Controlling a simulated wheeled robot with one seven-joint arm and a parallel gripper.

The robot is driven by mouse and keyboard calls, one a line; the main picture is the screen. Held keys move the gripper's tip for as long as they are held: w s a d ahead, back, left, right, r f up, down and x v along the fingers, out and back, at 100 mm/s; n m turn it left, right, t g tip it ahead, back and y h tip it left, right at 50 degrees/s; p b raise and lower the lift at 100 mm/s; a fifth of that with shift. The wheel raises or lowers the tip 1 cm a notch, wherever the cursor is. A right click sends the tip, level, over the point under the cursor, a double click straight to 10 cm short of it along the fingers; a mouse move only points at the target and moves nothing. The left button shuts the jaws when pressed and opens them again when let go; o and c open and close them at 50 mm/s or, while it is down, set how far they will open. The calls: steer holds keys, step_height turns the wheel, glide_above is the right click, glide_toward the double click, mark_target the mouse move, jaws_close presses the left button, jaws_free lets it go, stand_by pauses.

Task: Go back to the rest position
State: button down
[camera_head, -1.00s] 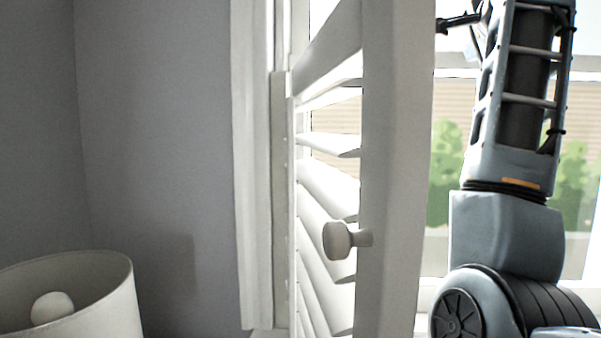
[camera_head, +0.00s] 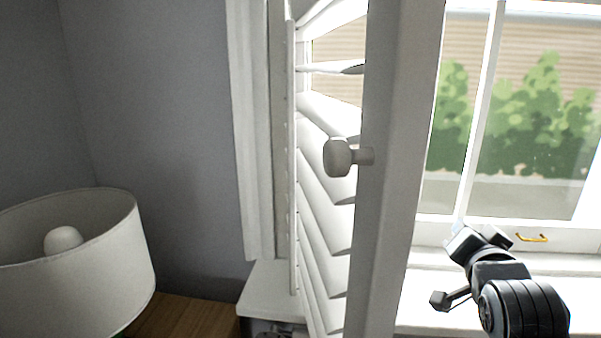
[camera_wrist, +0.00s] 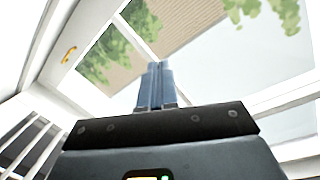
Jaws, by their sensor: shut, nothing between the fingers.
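My gripper shows in the wrist view (camera_wrist: 157,68) with its two blue-grey fingers side by side, shut and empty. It points toward the window glass, with nothing touching its tips. In the head view my dark arm end is at the lower right, in front of the window sill. It appears to the right of the open white shutter panel (camera_head: 388,180) and apart from it. The exact fingertips are hard to make out in the head view.
A white lampshade (camera_head: 85,265) stands at the lower left above a wooden surface (camera_head: 185,318).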

steer(key=s+a+f+n+y, duration=0.1)
steer(key=s+a+f+n, duration=0.15)
steer(key=s+f, duration=0.75)
steer(key=s+a+f+n+y, duration=0.1)
steer(key=s+f+n+y, duration=0.15)
steer(key=s+f, duration=0.75)
steer(key=s+a+r+n, duration=0.1)
steer(key=s+r, duration=0.3)
steer(key=s, duration=1)
steer(key=s+a+r+n+g, duration=0.1)
steer(key=s+a+r+n, duration=0.1)
steer(key=s, duration=1.3)
step_height(320, 180, up, 2)
steer(key=shift+s+a+r+n+g, duration=0.1)
steer(key=shift+s+a+n+g, duration=0.2)
steer(key=shift+a, duration=0.25)
